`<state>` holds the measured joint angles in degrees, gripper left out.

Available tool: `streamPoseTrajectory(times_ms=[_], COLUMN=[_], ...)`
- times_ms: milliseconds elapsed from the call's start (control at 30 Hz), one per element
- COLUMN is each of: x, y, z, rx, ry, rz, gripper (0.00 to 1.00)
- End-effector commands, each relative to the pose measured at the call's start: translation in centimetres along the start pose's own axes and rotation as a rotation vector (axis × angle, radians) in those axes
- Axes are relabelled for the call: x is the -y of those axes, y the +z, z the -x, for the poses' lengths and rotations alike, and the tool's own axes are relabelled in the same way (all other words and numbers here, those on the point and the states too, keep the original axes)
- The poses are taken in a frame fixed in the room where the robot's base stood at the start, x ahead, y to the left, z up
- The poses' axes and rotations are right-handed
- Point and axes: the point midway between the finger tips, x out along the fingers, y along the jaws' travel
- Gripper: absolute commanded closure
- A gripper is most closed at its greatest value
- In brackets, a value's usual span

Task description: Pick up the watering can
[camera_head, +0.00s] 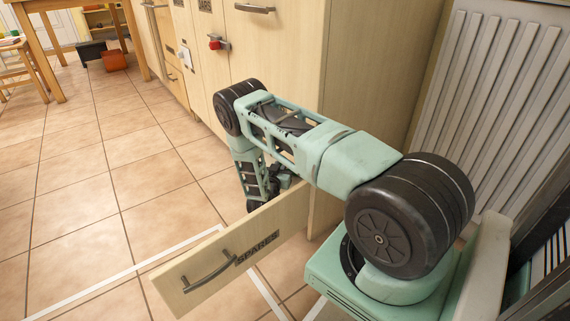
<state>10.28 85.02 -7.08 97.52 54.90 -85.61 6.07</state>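I cannot make out a watering can in this view. My arm reaches forward from the right and bends down behind a pulled-out wooden drawer front (232,258) labelled "SPARES". The dark end of my arm, with my gripper (277,182), is just behind the top edge of that front. The fingers are mostly hidden by the drawer front and my arm, so I cannot see whether they are open or hold anything. The inside of the drawer is also hidden.
Wooden cabinets (270,55) stand behind my arm, with a red object (217,43) at one handle. A white radiator (495,90) is at right. A wooden table (85,5) and an orange-red box (114,61) are far left. The tiled floor (90,180) at left is clear.

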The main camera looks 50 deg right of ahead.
Motion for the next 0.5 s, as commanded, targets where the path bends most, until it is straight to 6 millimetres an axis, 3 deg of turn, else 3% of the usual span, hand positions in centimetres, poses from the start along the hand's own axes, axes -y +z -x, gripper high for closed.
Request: streamPoseTrajectory(times_ms=[333, 500], x=[0.0, 2.6], y=[-4.1, -3.7], z=[0.0, 3.2], rx=[-0.004, -0.002], ry=[0.000, -0.005], rz=[0.000, 0.000], gripper=[1.00, 1.00])
